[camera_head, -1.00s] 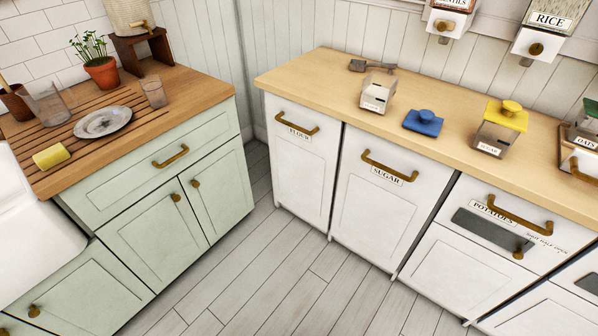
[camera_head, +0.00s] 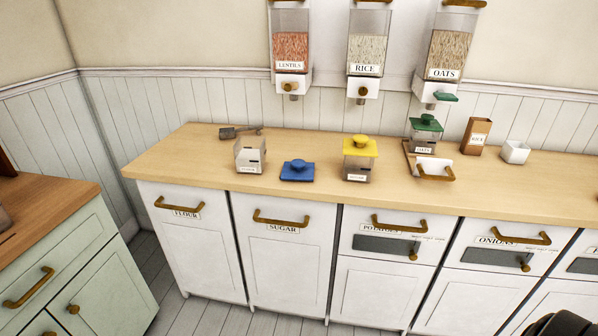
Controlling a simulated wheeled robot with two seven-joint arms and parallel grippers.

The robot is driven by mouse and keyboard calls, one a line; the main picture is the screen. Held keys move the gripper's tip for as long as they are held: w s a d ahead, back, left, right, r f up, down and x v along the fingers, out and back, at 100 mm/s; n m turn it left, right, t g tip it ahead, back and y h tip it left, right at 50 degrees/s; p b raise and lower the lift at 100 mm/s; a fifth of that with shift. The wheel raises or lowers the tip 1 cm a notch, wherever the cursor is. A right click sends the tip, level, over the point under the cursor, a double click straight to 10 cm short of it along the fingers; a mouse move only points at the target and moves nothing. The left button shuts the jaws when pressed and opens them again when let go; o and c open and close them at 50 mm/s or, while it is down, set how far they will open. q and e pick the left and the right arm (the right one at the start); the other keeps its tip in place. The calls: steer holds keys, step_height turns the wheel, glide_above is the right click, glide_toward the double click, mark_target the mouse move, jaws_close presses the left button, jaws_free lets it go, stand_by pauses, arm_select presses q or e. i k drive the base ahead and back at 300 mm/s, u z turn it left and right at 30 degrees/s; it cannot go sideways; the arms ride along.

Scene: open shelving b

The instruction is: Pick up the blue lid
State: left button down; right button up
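The blue lid (camera_head: 297,170) lies flat on the wooden counter (camera_head: 215,195), with its round knob facing up. It sits between an open white-labelled canister (camera_head: 250,156) on its left and a canister with a yellow lid (camera_head: 359,158) on its right. It looks apart from both. Neither of my grippers can be made out in the head view. A dark rounded shape shows at the bottom right edge, too cut off to tell what it is.
A dark scoop-like tool (camera_head: 238,132) lies at the back left. Wall dispensers (camera_head: 368,45) hang above. The counter's front strip is clear.

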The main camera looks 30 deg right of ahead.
mark_target(297, 169)
steer(key=k, duration=1.3)
steer(key=z, duration=0.7)
steer(key=i, duration=1.35)
steer(key=u, duration=0.75)
steer(key=i, duration=0.4)
steer(key=u, duration=0.55)
